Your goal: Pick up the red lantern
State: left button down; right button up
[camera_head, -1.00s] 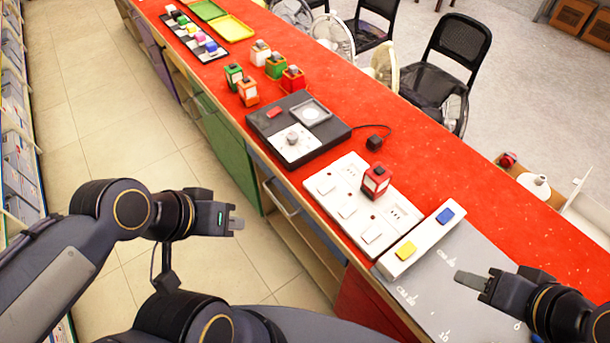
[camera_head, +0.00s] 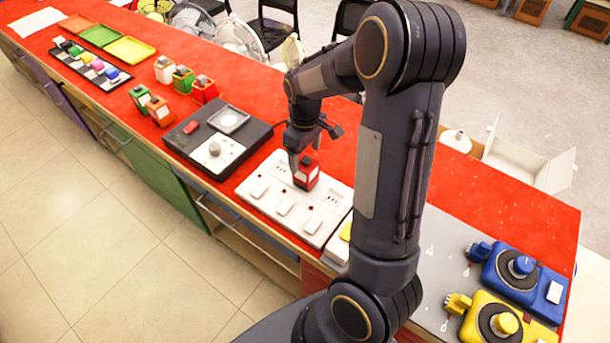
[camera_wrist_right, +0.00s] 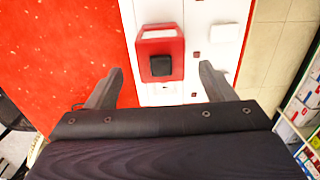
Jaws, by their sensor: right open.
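A small red lantern (camera_head: 307,174) with a dark top and a white panel stands on the white switch board (camera_head: 258,206) on the red counter. In the right wrist view the red lantern (camera_wrist_right: 148,48) lies just ahead of my fingers, and its dark cap faces the camera. My right gripper (camera_head: 303,152) points down right at the lantern and partly hides it. In the right wrist view my right gripper (camera_wrist_right: 161,74) is open, with one finger to each side of the lantern's line and nothing held. My left gripper is not in view.
A black device (camera_head: 218,140) is left of the board. Beyond it stand several other lanterns, including another red one (camera_head: 204,91). A blue device (camera_head: 520,275) and a yellow device (camera_head: 500,322) lie at the right. My right arm hides part of the counter.

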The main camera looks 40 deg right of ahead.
aim_at(306, 169)
jog(key=f+p, duration=0.1)
jog(key=f, duration=0.6)
jog(key=shift+s, duration=0.2)
jog(key=c, duration=1.4)
jog(key=shift+r, duration=0.1)
jog(key=shift+c, duration=0.4)
jog(key=shift+r, duration=0.1)
